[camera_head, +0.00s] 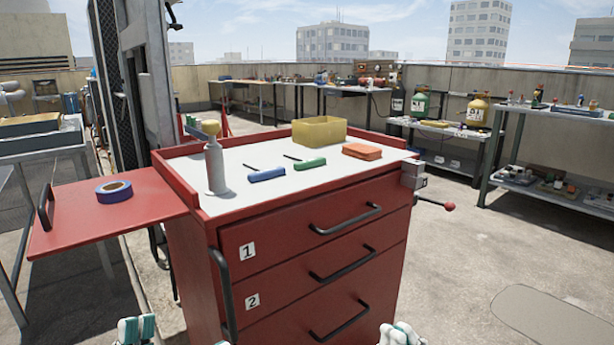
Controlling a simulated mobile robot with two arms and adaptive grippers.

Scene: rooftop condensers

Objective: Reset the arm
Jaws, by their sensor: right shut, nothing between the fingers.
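My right gripper (401,334) shows at the bottom edge, right of centre, in front of the red tool cart (290,222). Its white and green fingers are shut with nothing between them. My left gripper (137,328) shows at the bottom left, below the cart's side shelf. The rest of both arms is out of the frame.
On the cart top are a grey bottle with a yellow cap (215,160), blue (267,174) and green (310,164) handled tools, a yellow bin (319,131) and an orange block (361,152). Blue tape (114,191) lies on the side shelf (130,220). Drawer handles protrude frontward.

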